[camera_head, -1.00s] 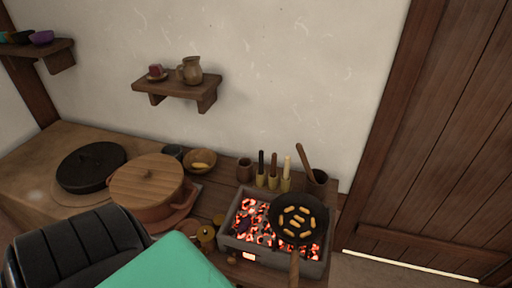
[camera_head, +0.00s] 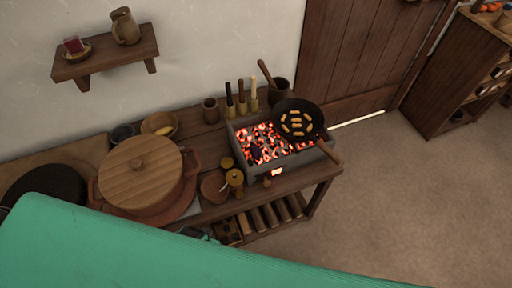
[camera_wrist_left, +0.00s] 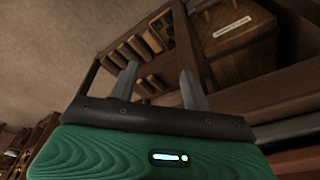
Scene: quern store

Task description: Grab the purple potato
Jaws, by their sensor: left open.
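A small dark purplish lump (camera_head: 255,151) lies on the glowing coals at the left part of the brazier (camera_head: 277,170) in the head view. It looks like the purple potato, but it is too small and dark to be sure. My left gripper (camera_wrist_left: 159,68) shows in the left wrist view with its two grey fingers apart and nothing between them. It points towards a wooden shelf below the counter. The fingers do not show in the head view. My right gripper is in neither current view.
A black pan (camera_head: 297,119) with several yellowish pieces sits over the brazier, its handle sticking out right. A large lidded pot (camera_head: 140,172), a bowl (camera_head: 160,126) and small lidded jars (camera_head: 235,178) stand left. Open floor (camera_head: 410,190) lies right.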

